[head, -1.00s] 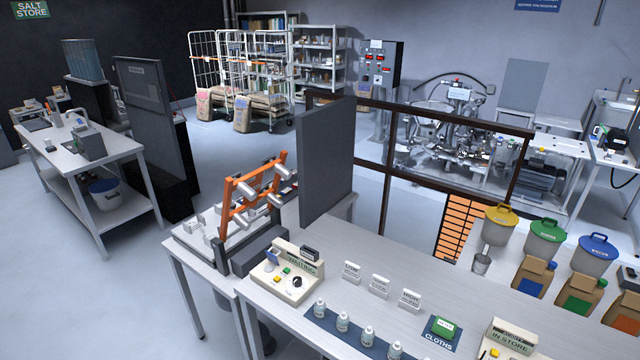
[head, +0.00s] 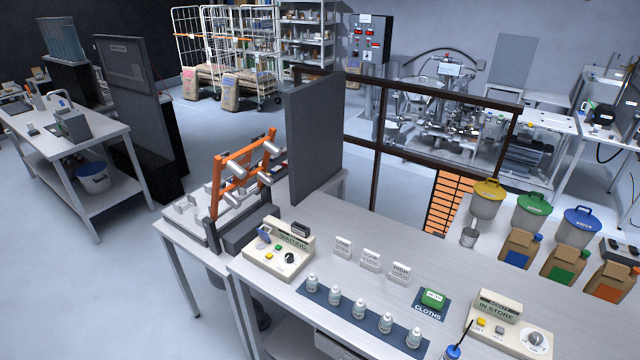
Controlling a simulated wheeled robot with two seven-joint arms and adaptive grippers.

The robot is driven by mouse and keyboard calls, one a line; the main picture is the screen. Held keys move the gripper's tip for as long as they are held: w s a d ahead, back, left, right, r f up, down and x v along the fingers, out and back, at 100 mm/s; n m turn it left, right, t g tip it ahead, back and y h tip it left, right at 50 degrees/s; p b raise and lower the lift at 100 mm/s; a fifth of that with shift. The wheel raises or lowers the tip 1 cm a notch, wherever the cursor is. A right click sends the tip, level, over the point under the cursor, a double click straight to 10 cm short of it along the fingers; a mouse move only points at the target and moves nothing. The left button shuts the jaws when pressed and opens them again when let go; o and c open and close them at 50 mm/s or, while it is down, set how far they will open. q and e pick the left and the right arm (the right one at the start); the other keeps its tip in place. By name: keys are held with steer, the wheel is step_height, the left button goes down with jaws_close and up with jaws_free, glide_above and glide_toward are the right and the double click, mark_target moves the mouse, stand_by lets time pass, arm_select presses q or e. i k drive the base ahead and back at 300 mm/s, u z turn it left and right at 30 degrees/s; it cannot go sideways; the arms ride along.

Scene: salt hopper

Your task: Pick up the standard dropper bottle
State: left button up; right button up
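A row of several small white dropper bottles stands upright on a dark blue mat (head: 372,321) near the front of the grey worktop. They run from the leftmost bottle (head: 312,284) through a middle bottle (head: 359,309) to the rightmost bottle (head: 414,337). They look alike, and their labels are too small to read, so I cannot tell which is the standard one. Neither of my grippers is in view.
Behind the bottles stand several small white sign cards (head: 371,262). A beige "WAITING" box (head: 277,252) is left, a green cloth pack (head: 432,299) right, and an "IN STORE" box (head: 508,325) farther right. A grey upright panel (head: 313,135) rises behind. Open floor lies left.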

mark_target(335, 293)
steer(key=u, duration=1.8)
steer(key=i, duration=2.4)
steer(key=z, duration=4.2)
